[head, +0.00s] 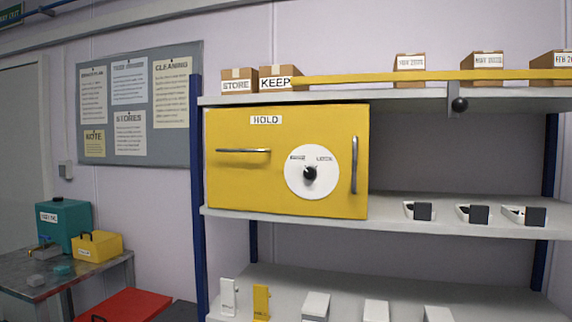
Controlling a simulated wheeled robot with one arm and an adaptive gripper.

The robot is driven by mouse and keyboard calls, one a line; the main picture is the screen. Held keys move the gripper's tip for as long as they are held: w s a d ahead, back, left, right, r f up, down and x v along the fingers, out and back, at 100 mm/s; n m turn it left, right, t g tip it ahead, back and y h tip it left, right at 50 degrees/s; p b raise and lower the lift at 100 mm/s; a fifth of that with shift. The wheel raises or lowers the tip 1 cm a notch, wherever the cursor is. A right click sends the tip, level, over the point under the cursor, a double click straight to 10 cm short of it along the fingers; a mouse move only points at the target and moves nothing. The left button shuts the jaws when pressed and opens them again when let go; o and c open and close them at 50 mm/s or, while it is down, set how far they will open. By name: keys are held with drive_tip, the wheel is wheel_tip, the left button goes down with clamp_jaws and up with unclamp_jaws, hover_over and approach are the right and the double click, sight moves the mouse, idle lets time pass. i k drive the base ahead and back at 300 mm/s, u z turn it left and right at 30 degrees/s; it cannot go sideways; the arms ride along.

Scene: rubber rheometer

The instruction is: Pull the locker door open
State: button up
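The yellow locker (240,185) stands on the middle shelf in the head view, with a HOLD label near its top. Its front is flush and looks shut. A vertical metal handle (354,165) is at the right of the front. A horizontal metal bar (243,150) is at the left. Between them is a round white dial (312,188) with a black knob (310,174) at its middle. Two small words stand above the knob; the right one seems to read LOCK. I cannot tell the knob's exact setting. My gripper is not in view.
The shelf rack has blue posts (198,230). Small devices (418,210) sit right of the locker. Boxes (276,78) and a yellow rail (420,76) with a black ball (459,104) are above. A table (110,270) and red object (125,305) are at lower left.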

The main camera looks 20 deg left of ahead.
sight(256, 160)
drive_tip(key=z, duration=0.05)
drive_tip(key=k, duration=1.15)
drive_tip(key=u, duration=1.2)
drive_tip(key=i, duration=1.35)
drive_tip(key=z, duration=0.4)
